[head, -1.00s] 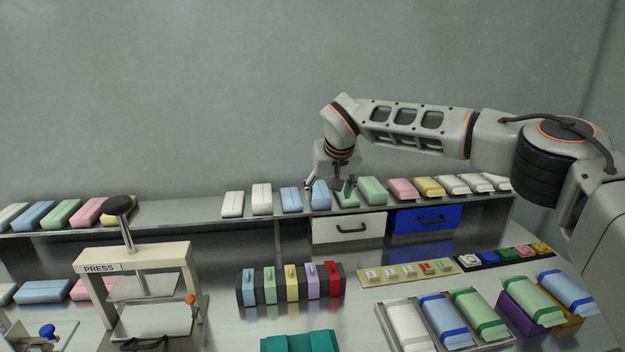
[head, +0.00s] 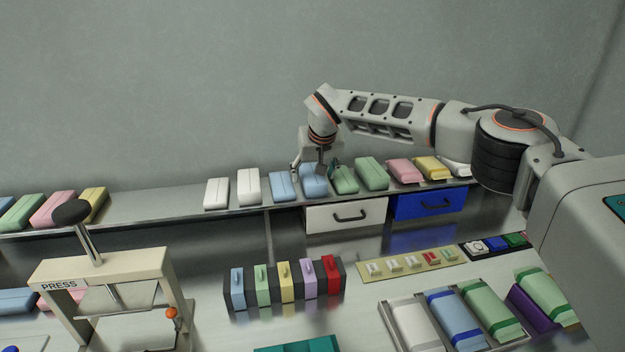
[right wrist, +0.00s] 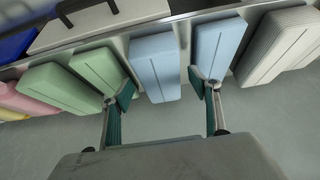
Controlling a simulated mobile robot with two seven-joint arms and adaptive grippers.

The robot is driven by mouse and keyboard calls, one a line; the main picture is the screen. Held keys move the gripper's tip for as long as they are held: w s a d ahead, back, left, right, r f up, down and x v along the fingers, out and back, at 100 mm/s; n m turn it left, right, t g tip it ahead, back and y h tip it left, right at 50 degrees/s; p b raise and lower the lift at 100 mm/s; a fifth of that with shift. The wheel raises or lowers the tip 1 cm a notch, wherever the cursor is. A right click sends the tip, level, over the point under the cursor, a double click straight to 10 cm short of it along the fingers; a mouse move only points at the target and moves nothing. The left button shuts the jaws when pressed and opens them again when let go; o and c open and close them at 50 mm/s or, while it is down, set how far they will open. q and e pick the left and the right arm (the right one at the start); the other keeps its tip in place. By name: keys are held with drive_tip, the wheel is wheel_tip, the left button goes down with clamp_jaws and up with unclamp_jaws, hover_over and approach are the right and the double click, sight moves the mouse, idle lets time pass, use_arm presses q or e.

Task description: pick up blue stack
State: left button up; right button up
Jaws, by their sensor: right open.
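Two light blue stacks stand side by side on the raised shelf: the left blue stack (head: 284,187) and the right blue stack (head: 313,184). My right gripper (head: 315,170) is over the right one, its fingers apart at either side. In the right wrist view the open right gripper (right wrist: 165,92) has this blue stack (right wrist: 155,66) between its fingertips, with no clear grip. One finger overlaps the neighbouring blue stack (right wrist: 218,45); the other is close to a green stack (right wrist: 103,70). Whether the fingers touch these is unclear. My left gripper is not in view.
White stacks (head: 249,187) stand left of the blue pair, green stacks (head: 371,174) right. Below the shelf are a white drawer (head: 346,215) and a blue drawer (head: 429,203). A press (head: 105,265) stands front left. The wall is close behind the shelf.

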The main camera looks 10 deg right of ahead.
sight(313, 174)
drive_tip(key=shift+x, duration=0.85)
drive_tip(key=shift+w+r, duration=0.1)
drive_tip(key=c, duration=1.1)
drive_tip(key=shift+o, duration=0.2)
drive_tip(key=shift+r, duration=0.1)
wheel_tip(313, 174, up, 10)
drive_tip(key=shift+f, duration=0.1)
